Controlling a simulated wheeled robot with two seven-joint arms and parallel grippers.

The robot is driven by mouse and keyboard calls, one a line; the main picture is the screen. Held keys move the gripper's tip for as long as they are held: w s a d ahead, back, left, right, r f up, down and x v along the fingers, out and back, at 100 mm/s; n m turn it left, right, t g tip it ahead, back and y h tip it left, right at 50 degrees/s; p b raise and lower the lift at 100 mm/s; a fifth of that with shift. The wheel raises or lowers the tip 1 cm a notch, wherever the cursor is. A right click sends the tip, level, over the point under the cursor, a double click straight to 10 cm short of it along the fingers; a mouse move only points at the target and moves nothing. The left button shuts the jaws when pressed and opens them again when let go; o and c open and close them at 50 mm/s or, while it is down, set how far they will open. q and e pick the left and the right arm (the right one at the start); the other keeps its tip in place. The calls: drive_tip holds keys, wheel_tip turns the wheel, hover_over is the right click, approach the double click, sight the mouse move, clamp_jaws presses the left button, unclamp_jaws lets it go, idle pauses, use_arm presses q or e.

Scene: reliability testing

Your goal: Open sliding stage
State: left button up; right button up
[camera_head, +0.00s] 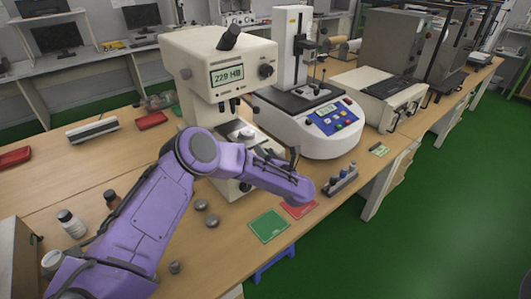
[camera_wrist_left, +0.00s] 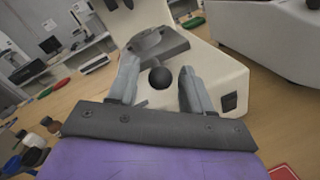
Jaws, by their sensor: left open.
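The sliding stage (camera_wrist_left: 158,45) is a dark grey plate on the cream base of the hardness tester (camera_head: 215,75), whose display reads in green. In the left wrist view a round black knob (camera_wrist_left: 160,77) on the front of the stage lies between my left gripper's fingers. My left gripper (camera_wrist_left: 158,90) is open, one finger on each side of the knob, with visible gaps. In the head view my purple left arm reaches across the tester's front and hides much of its base and the knob. My right gripper is not seen.
A second white tester (camera_head: 315,115) with a blue keypad stands to the right. Green (camera_head: 269,226) and red (camera_head: 299,208) cards lie on the bench near its front edge.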

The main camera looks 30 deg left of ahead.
use_arm(q)
drive_tip(key=b+v, duration=0.3)
drive_tip(key=v, duration=0.6)
drive_tip(key=shift+s+d, duration=0.2)
drive_tip(key=shift+d, duration=0.1)
